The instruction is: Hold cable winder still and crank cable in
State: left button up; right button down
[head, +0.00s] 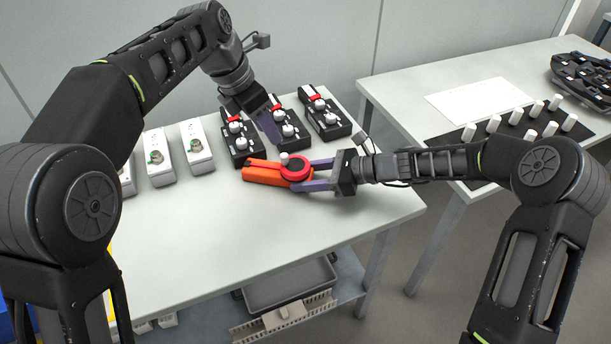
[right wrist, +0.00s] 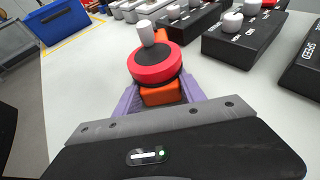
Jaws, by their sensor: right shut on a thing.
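The cable winder (head: 262,173) is an orange body with a red-rimmed disc (head: 295,173) and a white crank knob (head: 284,156), lying near the table's right edge. In the right wrist view, the disc (right wrist: 156,63) and upright white knob (right wrist: 146,33) stand just beyond my fingers. My right gripper (head: 312,175) is shut on the winder's orange body, with one purple finger on each side. My left gripper (head: 276,138) points down beside the black control boxes, apart from the knob. Its fingers overlap, so its opening is unclear. No loose cable is distinguishable.
Black control boxes (head: 325,118) with white knobs stand behind the winder. Several white boxes (head: 196,147) stand to the left. The table front (head: 220,215) is clear. A second table (head: 410,88) at right holds a black board with white pegs (head: 515,117).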

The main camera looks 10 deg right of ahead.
pick_arm(q)
jog(key=shift+r, duration=0.2)
dwell(0.4)
jog(key=shift+o, duration=0.3)
jog(key=w+d+r+n+t+h, duration=0.1)
jog(key=w+d+r+n+t, duration=0.25)
jog(key=d, duration=0.45)
jog(key=w+d+r+n+t+h, duration=0.1)
jog(key=w+d+r+n+t, duration=0.15)
jog(key=w+d+t, duration=0.4)
jog(key=w+d+r+n+t, duration=0.1)
jog(key=d+r+n+t, duration=0.15)
jog(key=d, duration=0.65)
jog(key=s+a+f+n+g+y, duration=0.4)
jog(key=s+a+f+n+y, duration=0.8)
jog(key=s, duration=0.5)
notch_tip(320, 180, down, 2)
jog(key=y, duration=0.2)
jog(key=shift+s+a+f+y, duration=0.15)
jog(key=shift+a+f+y, duration=0.15)
jog(key=shift+y, duration=0.1)
jog(key=shift+a+g, duration=0.1)
jog(key=shift+g, duration=0.15)
